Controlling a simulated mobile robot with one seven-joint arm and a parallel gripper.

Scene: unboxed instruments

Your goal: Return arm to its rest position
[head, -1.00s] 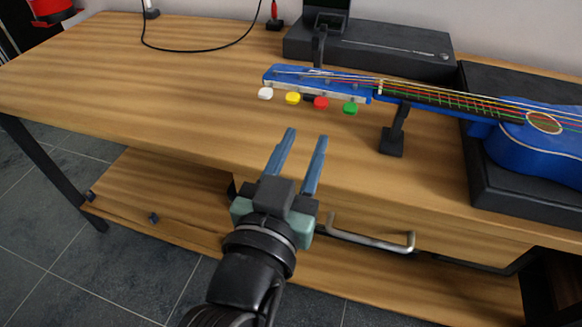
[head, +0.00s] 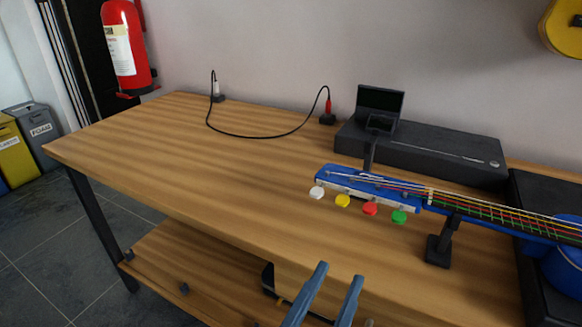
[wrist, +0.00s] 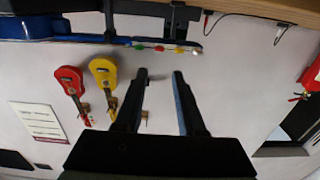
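My gripper (head: 334,283) shows at the bottom of the head view, in front of the table's front edge. Its two fingers are apart with nothing between them. The wrist view also shows the gripper (wrist: 160,76) open and empty, with the wall behind it. The blue guitar (head: 375,185) lies on its stand at the right of the table, with white, yellow, red and green pegs on its headstock. In the wrist view the guitar (wrist: 90,28) appears upside down along the top. My gripper is apart from it.
The wooden table (head: 190,160) is bare at its left. A black cable (head: 255,136) runs between two plugs at the back. A black box (head: 430,148) with a small screen stands behind the guitar. A fire extinguisher (head: 125,48) hangs at back left; bins (head: 30,135) stand left.

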